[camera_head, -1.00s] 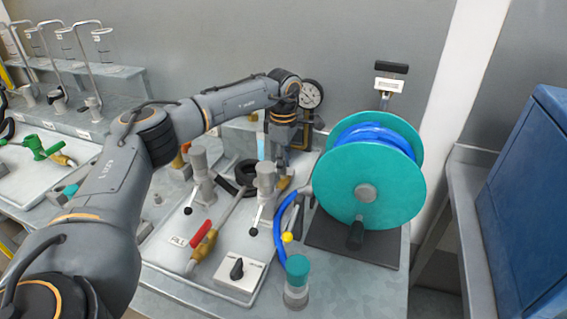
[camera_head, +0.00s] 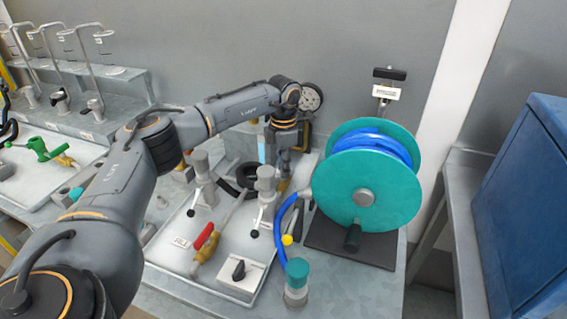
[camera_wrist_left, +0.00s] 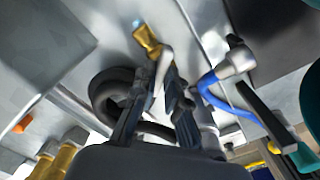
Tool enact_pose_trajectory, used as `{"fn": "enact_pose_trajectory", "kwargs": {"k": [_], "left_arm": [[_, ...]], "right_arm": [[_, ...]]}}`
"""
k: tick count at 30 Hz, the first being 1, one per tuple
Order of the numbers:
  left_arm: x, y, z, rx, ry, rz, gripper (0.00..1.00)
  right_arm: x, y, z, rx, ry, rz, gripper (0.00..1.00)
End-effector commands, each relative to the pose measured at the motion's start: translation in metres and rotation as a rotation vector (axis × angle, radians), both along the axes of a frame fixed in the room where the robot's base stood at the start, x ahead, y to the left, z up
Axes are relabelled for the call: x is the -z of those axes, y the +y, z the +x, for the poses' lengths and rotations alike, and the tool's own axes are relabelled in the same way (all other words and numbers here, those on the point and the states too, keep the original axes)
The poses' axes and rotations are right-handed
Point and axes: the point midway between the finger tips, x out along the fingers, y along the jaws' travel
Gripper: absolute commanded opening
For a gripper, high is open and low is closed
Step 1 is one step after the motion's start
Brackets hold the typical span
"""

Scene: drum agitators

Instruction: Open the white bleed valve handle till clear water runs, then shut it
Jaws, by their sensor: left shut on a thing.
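The white bleed valve handle (camera_wrist_left: 164,62) shows in the left wrist view, joined to a brass valve body (camera_wrist_left: 146,36). My left gripper (camera_wrist_left: 158,92) is shut on this handle, its two dark fingers on either side of it. In the head view my left gripper (camera_head: 283,168) reaches down at the back of the tray, beside the reel, and hides most of the valve. A small pale blue patch (camera_wrist_left: 138,23) shows by the brass body; I cannot tell whether it is water. My right gripper is not in view.
A teal reel with blue hose (camera_head: 365,190) stands close to the right of my gripper. A pressure gauge (camera_head: 311,97) is behind it. A red-handled brass valve (camera_head: 205,243), a black knob box (camera_head: 240,273) and a black hose coil (camera_head: 247,176) lie on the tray (camera_head: 170,265).

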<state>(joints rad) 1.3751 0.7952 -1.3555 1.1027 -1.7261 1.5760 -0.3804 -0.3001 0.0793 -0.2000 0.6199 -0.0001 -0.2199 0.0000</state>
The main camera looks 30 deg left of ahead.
Motion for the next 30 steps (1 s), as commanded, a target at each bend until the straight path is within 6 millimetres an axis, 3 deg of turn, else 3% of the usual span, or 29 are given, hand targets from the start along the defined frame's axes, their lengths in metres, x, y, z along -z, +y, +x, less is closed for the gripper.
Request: {"fn": "enact_pose_trajectory", "kwargs": {"k": [18, 30], "left_arm": [[-0.002, 0.000, 0.001, -0.566, -0.002, -0.002, 0.00], [-0.002, 0.000, 0.001, -0.785, -0.003, -0.001, 0.00]], "right_arm": [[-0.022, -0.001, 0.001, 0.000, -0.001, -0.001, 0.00], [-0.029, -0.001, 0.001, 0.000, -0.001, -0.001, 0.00]]}}
